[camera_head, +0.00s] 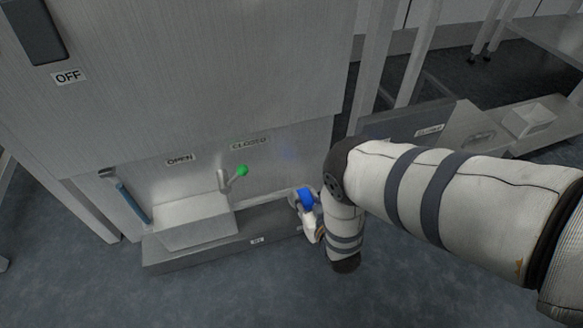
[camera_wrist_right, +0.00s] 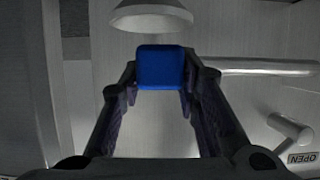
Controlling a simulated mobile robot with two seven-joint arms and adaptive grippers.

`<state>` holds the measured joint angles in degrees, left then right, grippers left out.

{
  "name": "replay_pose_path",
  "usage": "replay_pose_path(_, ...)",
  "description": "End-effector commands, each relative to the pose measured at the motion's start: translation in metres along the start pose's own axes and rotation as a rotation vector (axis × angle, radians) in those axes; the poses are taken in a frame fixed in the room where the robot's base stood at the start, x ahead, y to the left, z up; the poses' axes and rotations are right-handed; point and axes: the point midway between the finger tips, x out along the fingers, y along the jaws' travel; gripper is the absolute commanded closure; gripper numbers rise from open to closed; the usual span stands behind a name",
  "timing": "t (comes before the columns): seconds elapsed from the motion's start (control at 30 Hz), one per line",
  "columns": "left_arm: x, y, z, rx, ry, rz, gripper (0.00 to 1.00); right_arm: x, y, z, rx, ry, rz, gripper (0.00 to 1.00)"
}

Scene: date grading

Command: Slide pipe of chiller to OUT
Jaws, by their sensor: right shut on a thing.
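The chiller (camera_head: 190,90) is a large brushed-metal cabinet on the left and centre of the head view. My right gripper (camera_head: 308,212) is low at its front right, partly hidden by my own arm. It is shut on a blue handle (camera_head: 306,197), seen as a blue block (camera_wrist_right: 161,67) between the fingers in the wrist view. A pale flared part (camera_wrist_right: 150,17) shows just beyond the block. I cannot tell how the handle joins the pipe. A small label (camera_head: 257,240) on the low metal ledge is too small to read surely. My left gripper is not in view.
A lever with a green knob (camera_head: 242,170) stands near the OPEN (camera_head: 180,159) and CLOSED labels. A metal box (camera_head: 190,222) sits on the ledge (camera_head: 190,256). A blue-grey bar (camera_head: 132,203) is at left. More metal equipment (camera_head: 470,130) stands right. The front floor is clear.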

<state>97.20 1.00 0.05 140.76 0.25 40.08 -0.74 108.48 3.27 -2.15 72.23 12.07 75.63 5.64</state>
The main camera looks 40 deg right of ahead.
Motion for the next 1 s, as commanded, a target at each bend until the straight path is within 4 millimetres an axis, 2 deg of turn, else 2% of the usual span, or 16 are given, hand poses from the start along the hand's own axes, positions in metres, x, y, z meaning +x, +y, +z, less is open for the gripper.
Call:
replay_pose_path(0.43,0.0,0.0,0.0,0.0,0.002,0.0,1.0,0.0,0.009,0.001,-0.002,-0.003,0.006,1.0)
replay_pose_path(0.47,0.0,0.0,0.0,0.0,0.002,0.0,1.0,0.0,0.01,0.001,-0.002,-0.003,0.007,0.66)
replay_pose_path(0.53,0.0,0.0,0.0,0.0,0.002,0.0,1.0,0.0,0.01,0.002,-0.002,-0.003,0.007,0.5)
replay_pose_path(0.87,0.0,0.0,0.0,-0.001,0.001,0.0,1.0,-0.003,0.007,0.001,-0.001,-0.001,0.002,0.5)
replay_pose_path(1.0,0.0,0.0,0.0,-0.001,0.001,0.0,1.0,-0.029,0.007,0.002,-0.002,-0.007,0.003,0.5)
